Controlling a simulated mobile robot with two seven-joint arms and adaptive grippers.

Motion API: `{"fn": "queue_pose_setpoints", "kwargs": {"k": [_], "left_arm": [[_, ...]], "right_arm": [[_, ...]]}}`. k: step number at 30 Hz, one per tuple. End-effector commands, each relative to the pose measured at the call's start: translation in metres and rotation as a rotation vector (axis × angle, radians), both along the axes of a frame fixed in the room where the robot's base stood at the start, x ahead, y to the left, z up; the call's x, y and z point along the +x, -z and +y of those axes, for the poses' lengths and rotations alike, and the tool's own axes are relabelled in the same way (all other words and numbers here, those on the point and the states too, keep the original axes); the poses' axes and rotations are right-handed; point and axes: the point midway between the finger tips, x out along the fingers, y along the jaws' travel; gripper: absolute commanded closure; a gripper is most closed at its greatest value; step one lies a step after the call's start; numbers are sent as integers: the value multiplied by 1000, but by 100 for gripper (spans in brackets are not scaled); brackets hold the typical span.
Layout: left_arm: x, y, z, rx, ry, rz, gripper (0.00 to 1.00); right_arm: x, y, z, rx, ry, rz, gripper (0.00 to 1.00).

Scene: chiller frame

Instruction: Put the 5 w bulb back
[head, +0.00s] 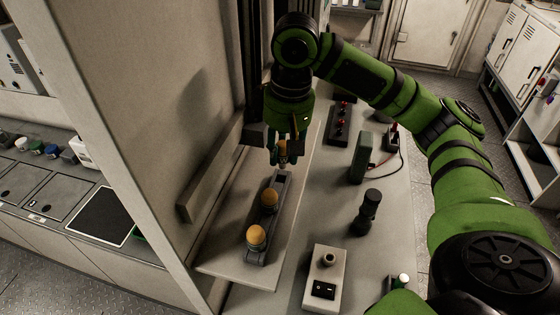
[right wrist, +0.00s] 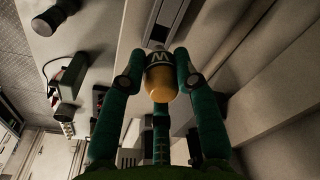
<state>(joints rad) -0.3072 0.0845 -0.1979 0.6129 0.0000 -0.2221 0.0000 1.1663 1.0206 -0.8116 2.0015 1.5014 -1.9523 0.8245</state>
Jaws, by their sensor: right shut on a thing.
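My right gripper (head: 283,155) is shut on an amber bulb (head: 283,147). In the right wrist view the bulb (right wrist: 160,80) sits between the green fingers (right wrist: 158,70), its printed "W" visible; any number is hidden. The gripper points down over the far end of a narrow grey bulb holder (head: 282,187). Two other amber bulbs stand upright in the holder, one in the middle (head: 269,197) and one at the near end (head: 256,236). The holder (right wrist: 171,18) also shows beyond the held bulb in the right wrist view. I cannot tell whether the held bulb touches the holder. My left gripper is not visible.
The holder lies on a pale shelf (head: 225,262) beside a tall panel (head: 140,110). To the right, a bench carries a white switch box with a socket (head: 325,278), a black cylindrical item (head: 367,212), a dark green block (head: 361,157) and a box with red parts (head: 341,122).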

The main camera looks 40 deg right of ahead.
Motion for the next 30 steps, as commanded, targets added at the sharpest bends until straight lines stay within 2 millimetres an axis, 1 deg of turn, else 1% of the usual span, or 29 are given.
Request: {"fn": "queue_pose_setpoints", "kwargs": {"k": [3, 6, 9, 12, 24, 25, 26, 30], "left_arm": [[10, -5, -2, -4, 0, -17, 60], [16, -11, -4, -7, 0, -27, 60], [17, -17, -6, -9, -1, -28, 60], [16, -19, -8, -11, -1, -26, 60], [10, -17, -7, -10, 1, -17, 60], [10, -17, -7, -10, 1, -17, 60], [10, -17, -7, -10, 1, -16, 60], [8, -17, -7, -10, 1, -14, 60]], "right_arm": [[2, 4, 6, 1, -1, 1, 98], [1, 16, 6, -1, 1, 5, 98], [1, 31, 6, -1, 2, 6, 98], [1, 41, 6, 0, 0, 2, 98], [2, 48, 6, 0, 0, 0, 98], [2, 47, 6, 0, 0, -1, 57], [2, 47, 6, 0, 0, -1, 45], [2, 47, 6, 0, 0, -1, 45]]}}
